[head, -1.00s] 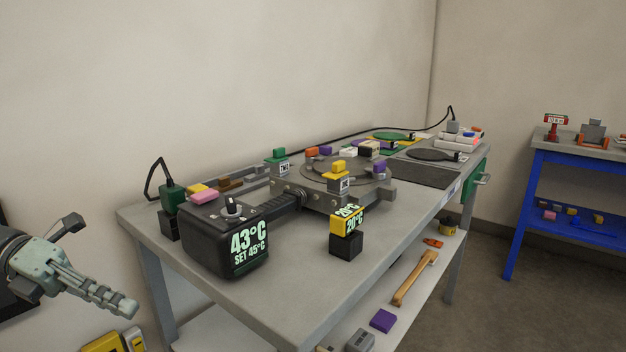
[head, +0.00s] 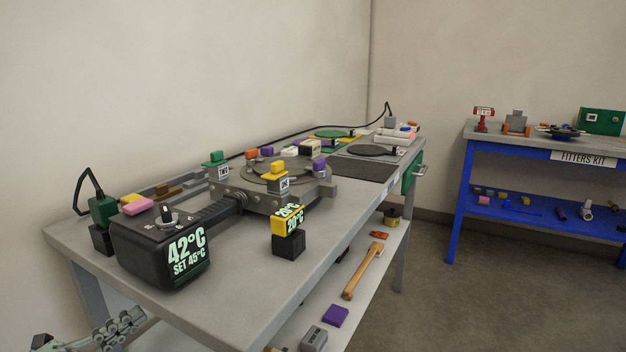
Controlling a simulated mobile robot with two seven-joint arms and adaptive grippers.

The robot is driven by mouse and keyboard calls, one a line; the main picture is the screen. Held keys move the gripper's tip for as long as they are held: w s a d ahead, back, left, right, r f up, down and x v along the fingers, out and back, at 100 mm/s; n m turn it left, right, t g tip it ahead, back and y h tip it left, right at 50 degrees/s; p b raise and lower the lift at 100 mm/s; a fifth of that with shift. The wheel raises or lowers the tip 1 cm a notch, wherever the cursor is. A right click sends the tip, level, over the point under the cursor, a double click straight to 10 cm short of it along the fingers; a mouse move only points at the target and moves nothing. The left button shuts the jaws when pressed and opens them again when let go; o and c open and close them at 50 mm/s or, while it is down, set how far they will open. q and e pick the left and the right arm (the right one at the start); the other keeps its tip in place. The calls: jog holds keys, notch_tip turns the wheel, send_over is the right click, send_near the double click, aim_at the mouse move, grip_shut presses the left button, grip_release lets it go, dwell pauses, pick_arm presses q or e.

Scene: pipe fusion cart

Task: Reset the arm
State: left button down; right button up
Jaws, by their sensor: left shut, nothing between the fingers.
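My left gripper (head: 128,322) shows in part at the bottom left corner of the head view, in front of the near left leg of the grey cart. It is shut and holds nothing. It is low, below the level of the cart top (head: 230,305), and its arm is mostly cut off by the picture edge. My right gripper is not in view.
On the cart stand a black heater box (head: 150,250) reading 42°C, set 45°C, a round plate machine (head: 270,190) and a yellow-black 20°C block (head: 288,235). A hammer (head: 362,272) lies on the lower shelf. A blue bench (head: 465,190) stands right, with clear floor between.

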pick_arm(q)
jog(key=w+a+f+n+y, duration=0.1)
jog(key=a+f+n+y, duration=0.6)
jog(key=f, duration=0.3)
jog(key=a+f+n+y, duration=0.6)
jog(key=f+n+y, duration=0.2)
jog(key=f, duration=0.2)
jog(key=s+a+f+n+g+y, duration=0.25)
jog(key=s+f+g, duration=0.35)
jog(key=s+f, duration=0.35)
jog(key=s+a+f+n+g+y, duration=0.25)
jog(key=s+f+g, duration=0.25)
jog(key=s+f, duration=0.5)
jog(key=s+d+f+n+g+h, duration=0.1)
jog(key=s+d+f+h, duration=0.1)
jog(key=d, duration=0.9)
jog(key=s+d+f+n+h, duration=0.2)
jog(key=s+d+f, duration=0.2)
jog(key=d, duration=0.7)
jog(key=shift+d+f+n+g, duration=0.3)
jog(key=shift+f+g, duration=0.1)
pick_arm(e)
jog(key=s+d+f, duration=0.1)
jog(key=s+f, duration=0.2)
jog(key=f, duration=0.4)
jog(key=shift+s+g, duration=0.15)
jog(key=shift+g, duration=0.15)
